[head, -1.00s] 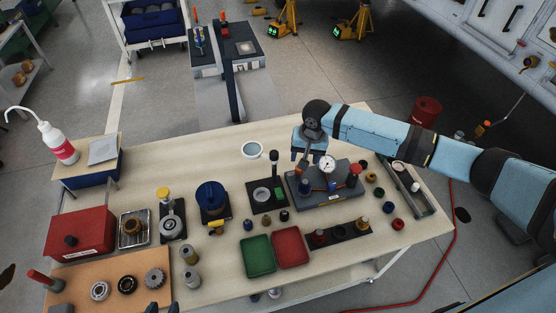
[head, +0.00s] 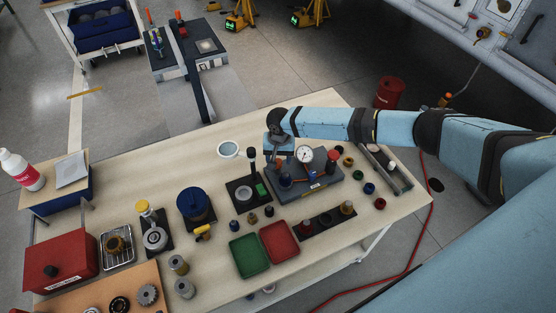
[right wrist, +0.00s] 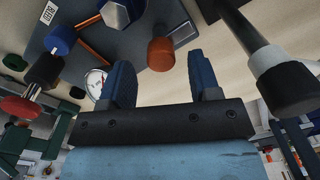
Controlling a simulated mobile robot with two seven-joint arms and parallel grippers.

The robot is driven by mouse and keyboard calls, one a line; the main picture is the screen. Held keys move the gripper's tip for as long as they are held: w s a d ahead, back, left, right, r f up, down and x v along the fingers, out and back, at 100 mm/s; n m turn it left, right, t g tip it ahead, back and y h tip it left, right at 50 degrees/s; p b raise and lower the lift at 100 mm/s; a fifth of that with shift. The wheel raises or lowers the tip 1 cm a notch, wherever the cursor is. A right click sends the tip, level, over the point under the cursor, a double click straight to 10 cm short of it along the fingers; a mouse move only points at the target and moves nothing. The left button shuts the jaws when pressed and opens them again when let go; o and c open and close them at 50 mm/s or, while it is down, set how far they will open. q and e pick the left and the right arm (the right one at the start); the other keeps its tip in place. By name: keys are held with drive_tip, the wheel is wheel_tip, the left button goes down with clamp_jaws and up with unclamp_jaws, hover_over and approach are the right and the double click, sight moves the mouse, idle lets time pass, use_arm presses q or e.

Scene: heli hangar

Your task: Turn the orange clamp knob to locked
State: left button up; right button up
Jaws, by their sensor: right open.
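The orange clamp knob (right wrist: 161,54) shows in the right wrist view as a rounded orange-brown cap on the dark grey fixture. In the head view the grey fixture (head: 318,188) stands on the bench, and my gripper covers most of the knob's area. My right gripper (head: 279,153) is over the left part of the fixture, pointing down. In the right wrist view its two blue fingers (right wrist: 159,70) are open, with the knob appearing in the gap between them near the tips. I cannot tell whether either finger touches it. My left gripper is out of view.
A dial gauge (head: 305,155) stands close beside my right gripper. A black-capped post (right wrist: 285,88) rises near it. Green (head: 249,256) and red (head: 279,242) trays lie in front of the fixture. Small coloured caps sit to its right. A white ring (head: 228,149) lies left of the gripper.

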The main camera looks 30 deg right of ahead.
drive_tip(key=shift+f, duration=1.1)
drive_tip(key=c, duration=0.9)
drive_tip(key=shift+c, duration=0.2)
